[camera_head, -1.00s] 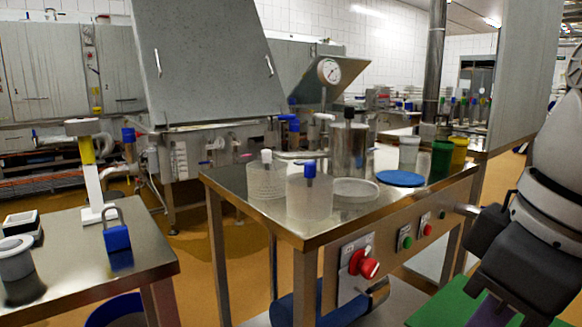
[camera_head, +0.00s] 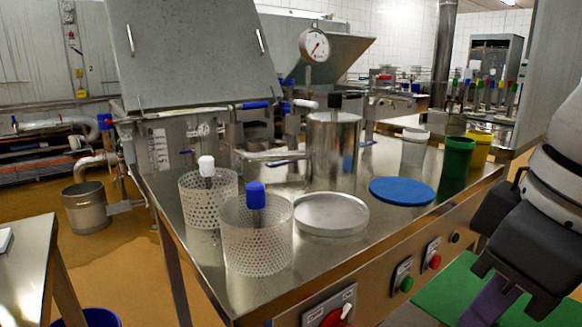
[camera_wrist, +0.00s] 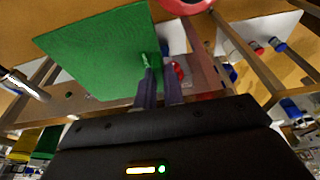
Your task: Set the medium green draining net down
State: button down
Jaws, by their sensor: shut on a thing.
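The green draining net (camera_head: 447,292) shows as a flat green sheet at the lower right of the head view, partly hidden by my arm. In the wrist view the net (camera_wrist: 95,50) spreads out flat beyond my fingers, and its right edge runs by the fingertips. My gripper (camera_wrist: 159,72) is shut on the net near that edge, where a small pale green piece shows by one finger. In the head view my gripper's fingers (camera_head: 490,302) point down over the net at the front side of the steel table.

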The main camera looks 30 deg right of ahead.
jog(key=w+a+p, duration=0.1)
jog(key=w, duration=1.3)
jog(key=w+a, duration=0.2)
jog(key=w, duration=1.2)
jog(key=w+a+p, duration=0.1)
jog(key=w+a, duration=0.1)
jog(key=w, duration=1.2)
jog(key=shift+a+r+p, duration=0.1)
jog(key=shift+a+p, duration=0.15)
jog(key=shift+p, duration=0.05)
jog(key=w, duration=0.1)
jog(key=w+p, duration=0.1)
jog(key=shift+w+a+r, duration=0.1)
jog(key=shift+w+a, duration=0.1)
jog(key=shift+w, duration=0.15)
jog(key=shift+b+x, duration=0.6)
jog(key=shift+x, duration=0.25)
jog(key=shift+s+b, duration=0.1)
jog(key=shift+b, duration=0.2)
jog(key=shift+f, duration=0.35)
jog(key=c, duration=1.5)
grip_release()
